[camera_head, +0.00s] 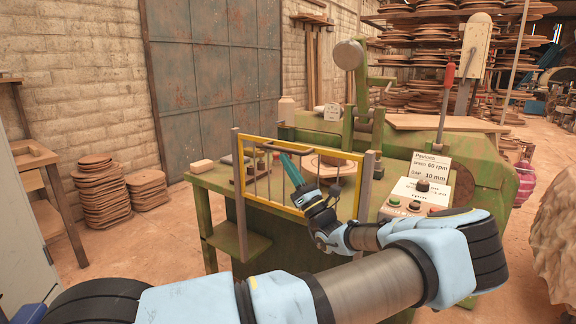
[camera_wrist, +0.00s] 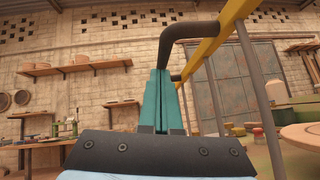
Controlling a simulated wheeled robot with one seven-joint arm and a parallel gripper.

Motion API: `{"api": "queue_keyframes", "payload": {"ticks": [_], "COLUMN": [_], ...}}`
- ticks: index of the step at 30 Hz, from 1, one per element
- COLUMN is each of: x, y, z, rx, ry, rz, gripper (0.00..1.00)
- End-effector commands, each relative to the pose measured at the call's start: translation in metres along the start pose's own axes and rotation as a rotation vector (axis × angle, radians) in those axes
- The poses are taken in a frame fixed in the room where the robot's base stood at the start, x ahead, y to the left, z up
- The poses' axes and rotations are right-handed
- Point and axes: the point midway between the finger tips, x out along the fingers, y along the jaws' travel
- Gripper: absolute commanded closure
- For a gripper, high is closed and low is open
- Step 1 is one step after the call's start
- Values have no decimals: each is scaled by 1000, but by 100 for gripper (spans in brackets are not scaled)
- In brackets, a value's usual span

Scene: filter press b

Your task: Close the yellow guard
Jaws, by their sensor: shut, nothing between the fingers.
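The yellow guard (camera_head: 320,152) is a yellow frame with thin dark upright bars, standing between two grey posts at the front edge of the green machine. In the wrist view its yellow rail (camera_wrist: 226,22) runs along the upper right, with a dark bent handle (camera_wrist: 187,32) fixed to it. My gripper (camera_head: 285,158) has teal fingers pressed together with nothing between them. It is in front of the guard in the head view. In the wrist view the fingertips (camera_wrist: 161,72) are just below and beside the handle's bend; whether they touch it is not clear.
A round disc (camera_head: 330,163) lies on the machine behind the guard. A control box (camera_head: 418,195) with buttons stands right of it. Clay discs (camera_head: 100,190) are stacked on the floor at left. A wooden table (camera_head: 35,155) stands at far left. Floor between is clear.

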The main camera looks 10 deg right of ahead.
Motion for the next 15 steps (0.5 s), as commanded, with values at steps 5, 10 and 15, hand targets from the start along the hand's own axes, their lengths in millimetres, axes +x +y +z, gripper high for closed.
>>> {"api": "queue_keyframes", "payload": {"ticks": [5,10,15], "x": [-18,-55,-90], "y": [-3,-4,-4], "z": [-30,-37,-37], "rx": [6,4,5], "ry": [0,5,6], "rz": [1,-2,-2], "gripper": [100,100,100]}}
